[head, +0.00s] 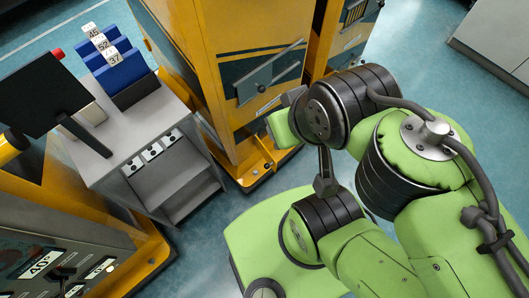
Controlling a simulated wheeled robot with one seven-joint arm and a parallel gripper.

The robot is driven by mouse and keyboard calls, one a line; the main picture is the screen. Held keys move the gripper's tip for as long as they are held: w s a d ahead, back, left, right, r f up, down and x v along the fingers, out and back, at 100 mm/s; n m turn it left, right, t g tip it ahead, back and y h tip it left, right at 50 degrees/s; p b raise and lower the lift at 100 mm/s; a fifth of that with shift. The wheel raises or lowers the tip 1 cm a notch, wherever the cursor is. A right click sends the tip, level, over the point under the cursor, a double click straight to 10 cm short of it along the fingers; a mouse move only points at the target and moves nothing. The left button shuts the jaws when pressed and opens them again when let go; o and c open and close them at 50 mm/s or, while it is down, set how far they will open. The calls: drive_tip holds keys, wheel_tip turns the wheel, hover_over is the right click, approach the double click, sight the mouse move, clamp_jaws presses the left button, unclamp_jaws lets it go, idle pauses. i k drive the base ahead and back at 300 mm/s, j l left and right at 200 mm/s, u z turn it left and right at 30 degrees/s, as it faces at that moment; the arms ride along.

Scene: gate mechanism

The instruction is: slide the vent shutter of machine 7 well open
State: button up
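A tall yellow machine (225,25) stands at the upper middle; I see no readable number on it, so I cannot tell if it is machine 7. Its side bears a dark panel (285,72) with a slanted grey rail (277,61) and a grey plate (252,86), which looks like the vent shutter. The plate covers the panel's left part, with a small dark spot, perhaps a knob, near its right edge. My gripper (292,97) seems to be at the wrist's far end, just right of and below the plate. Its fingers are mostly hidden and contact cannot be told.
A machine marked 40 (40,263) is lower left. Another yellow machine (345,30) stands behind right. Blue floor (430,65) is clear at upper right.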

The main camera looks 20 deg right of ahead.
sight(258, 83)
drive_tip(key=j+u, duration=0.15)
drive_tip(key=u, duration=0.25)
drive_tip(key=j+u, duration=0.1)
drive_tip(key=u, duration=0.25)
drive_tip(key=j+u, duration=0.15)
drive_tip(key=u, duration=0.25)
drive_tip(key=j+u, duration=0.1)
drive_tip(key=u, duration=0.3)
drive_tip(key=i+l, duration=0.05)
